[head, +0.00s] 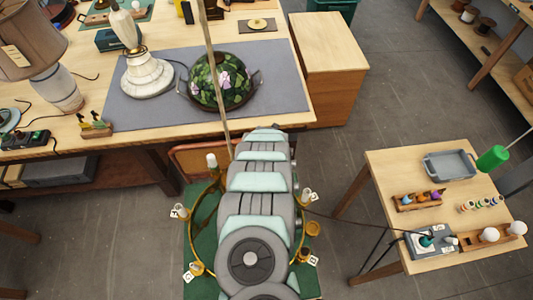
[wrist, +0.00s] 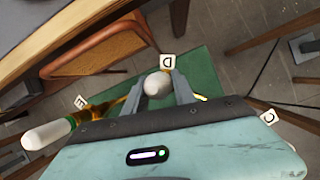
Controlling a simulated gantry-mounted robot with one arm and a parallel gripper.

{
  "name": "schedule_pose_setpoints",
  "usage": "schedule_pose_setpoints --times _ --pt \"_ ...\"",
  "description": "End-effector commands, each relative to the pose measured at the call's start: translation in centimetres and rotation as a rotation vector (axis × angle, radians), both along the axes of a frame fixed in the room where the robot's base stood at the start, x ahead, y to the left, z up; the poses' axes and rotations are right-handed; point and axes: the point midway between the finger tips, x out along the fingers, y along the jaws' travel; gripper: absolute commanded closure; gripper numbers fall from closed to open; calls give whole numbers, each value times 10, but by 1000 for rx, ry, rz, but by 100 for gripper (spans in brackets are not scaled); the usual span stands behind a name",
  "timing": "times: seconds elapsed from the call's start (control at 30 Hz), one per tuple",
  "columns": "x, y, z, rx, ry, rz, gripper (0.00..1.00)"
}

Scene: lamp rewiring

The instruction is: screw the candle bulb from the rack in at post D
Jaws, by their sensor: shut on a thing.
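In the wrist view my gripper (wrist: 160,88) is shut on a pale bulb (wrist: 158,84), seen nearly end-on between the two fingers. The tag of post D (wrist: 167,62) shows just beyond it. The post itself is hidden behind the bulb and fingers, so I cannot tell whether the bulb touches its socket. A white candle bulb (wrist: 47,134) stands on a brass arm beside tag E (wrist: 80,101), and tag C (wrist: 268,117) is at right. In the head view my arm covers the middle of the brass ring (head: 204,212) and hides my gripper.
A right-hand side table (head: 390,170) carries a grey tray (head: 450,165), a rack of coloured bulbs (head: 418,200) and a rack with round white bulbs (head: 491,236). A white bulb (head: 212,160) stands upright on the ring's far side. The workbench (head: 300,100) lies behind.

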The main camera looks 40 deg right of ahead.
Motion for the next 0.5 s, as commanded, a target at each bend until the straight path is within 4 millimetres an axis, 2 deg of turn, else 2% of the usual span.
schedule_pose_setpoints --times 0.4,0.43,0.5 --pt "-3 2 -3 2 7 -43 100" --pt "-3 2 -3 2 7 -43 67" --pt "-3 2 -2 2 7 -43 62"
